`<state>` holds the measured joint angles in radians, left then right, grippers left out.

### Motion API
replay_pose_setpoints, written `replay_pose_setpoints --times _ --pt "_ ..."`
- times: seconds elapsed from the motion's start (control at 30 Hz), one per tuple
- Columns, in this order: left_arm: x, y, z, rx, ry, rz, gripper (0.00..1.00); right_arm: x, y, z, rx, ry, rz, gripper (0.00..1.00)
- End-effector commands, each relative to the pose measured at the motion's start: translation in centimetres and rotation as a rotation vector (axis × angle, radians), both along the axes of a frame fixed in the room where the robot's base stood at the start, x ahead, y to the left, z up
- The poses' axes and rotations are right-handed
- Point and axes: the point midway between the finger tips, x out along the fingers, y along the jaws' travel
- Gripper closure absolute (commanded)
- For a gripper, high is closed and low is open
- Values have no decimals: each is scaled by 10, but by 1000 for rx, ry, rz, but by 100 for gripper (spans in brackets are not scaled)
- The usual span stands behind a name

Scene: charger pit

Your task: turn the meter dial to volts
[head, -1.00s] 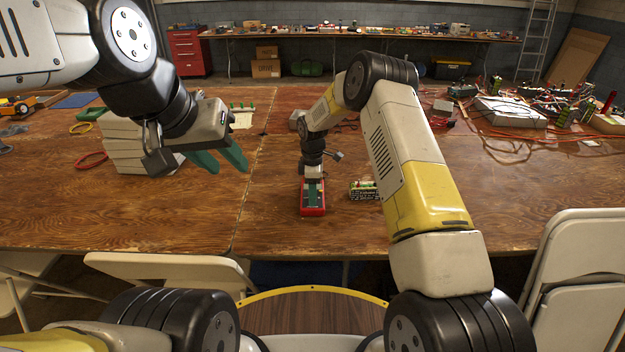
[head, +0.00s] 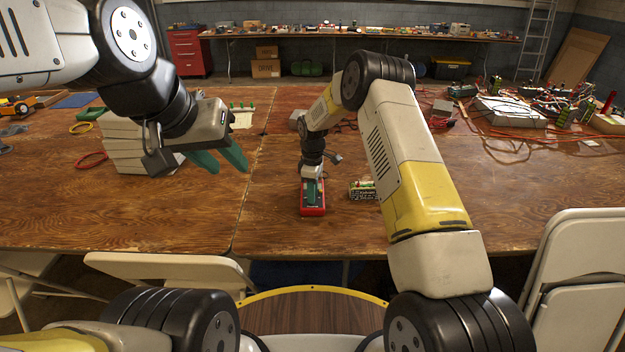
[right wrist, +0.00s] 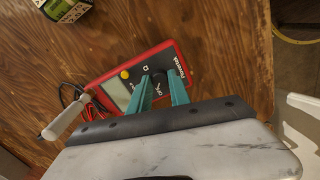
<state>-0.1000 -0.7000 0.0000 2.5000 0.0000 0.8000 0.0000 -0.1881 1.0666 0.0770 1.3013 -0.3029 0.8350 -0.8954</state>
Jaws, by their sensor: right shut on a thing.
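The red meter (head: 313,208) lies on the wooden table in the head view, under my right gripper (head: 312,190). In the right wrist view the meter (right wrist: 107,79) shows a grey screen, a yellow button and a black dial (right wrist: 160,80). The green fingers of my right gripper (right wrist: 164,80) point down at the dial, one on either side, and are shut on it. The dial's pointer and setting cannot be read. My left gripper (head: 222,160) is raised over the table at the left, with its green fingers apart and nothing between them.
A small device with batteries (head: 363,190) stands just right of the meter. Red cables and electronics (head: 510,112) crowd the right back of the table. The table's front left is clear.

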Motion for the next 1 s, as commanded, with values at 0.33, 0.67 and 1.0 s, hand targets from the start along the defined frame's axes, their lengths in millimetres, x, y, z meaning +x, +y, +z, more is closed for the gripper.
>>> replay_pose_setpoints --times 0.33,0.67,1.0 --pt "0 0 0 0 0 0 64 0 0 1 0 -1 -327 100" --pt "0 0 0 0 0 0 64 1 0 1 -1 -2 -603 100" --pt "0 0 0 0 0 0 64 1 0 1 0 -2 -767 100"
